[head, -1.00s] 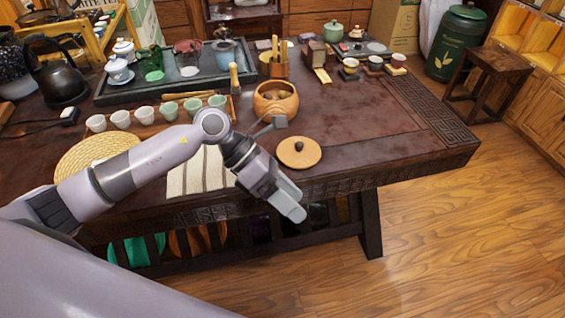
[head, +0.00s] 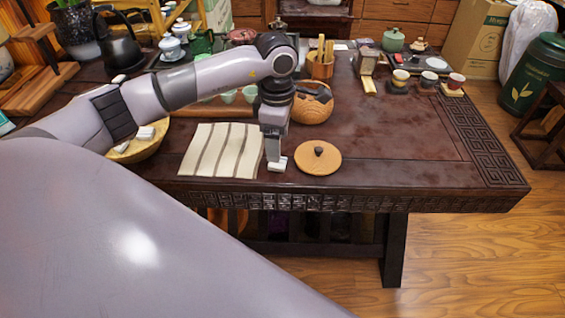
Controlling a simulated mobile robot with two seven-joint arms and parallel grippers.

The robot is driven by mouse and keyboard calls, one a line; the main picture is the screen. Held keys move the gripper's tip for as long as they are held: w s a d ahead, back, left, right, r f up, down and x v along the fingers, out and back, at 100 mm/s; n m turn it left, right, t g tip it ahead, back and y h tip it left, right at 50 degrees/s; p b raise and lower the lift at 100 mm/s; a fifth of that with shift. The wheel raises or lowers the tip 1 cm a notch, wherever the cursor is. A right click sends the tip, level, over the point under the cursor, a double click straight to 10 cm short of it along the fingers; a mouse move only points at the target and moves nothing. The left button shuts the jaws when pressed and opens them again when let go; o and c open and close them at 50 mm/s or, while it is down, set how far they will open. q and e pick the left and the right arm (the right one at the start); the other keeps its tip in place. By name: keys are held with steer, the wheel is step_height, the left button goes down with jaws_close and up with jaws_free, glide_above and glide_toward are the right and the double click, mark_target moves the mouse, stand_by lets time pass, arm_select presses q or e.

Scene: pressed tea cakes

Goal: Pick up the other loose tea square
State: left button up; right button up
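My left gripper (head: 274,148) points down at the table's front, between a striped cloth and a round wooden lid. A small white block, seemingly a loose tea square (head: 277,165), shows right at its fingertips, low over or on the table. Whether the fingers are closed on it cannot be told. More small white blocks (head: 146,132) lie in a round yellowish woven tray (head: 150,152) at the left, partly hidden behind my arm. My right gripper is not in view.
The striped cloth (head: 222,150) lies left of the gripper, the lid (head: 318,160) with a dark knob right of it. A round wooden jar (head: 312,108) stands just behind. Cups and a kettle (head: 119,46) stand farther back. The table's (head: 410,140) right half is largely clear.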

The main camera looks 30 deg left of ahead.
arm_select(q)
steer(key=f, duration=0.6)
steer(key=shift+a, duration=0.3)
steer(key=c, duration=1.1)
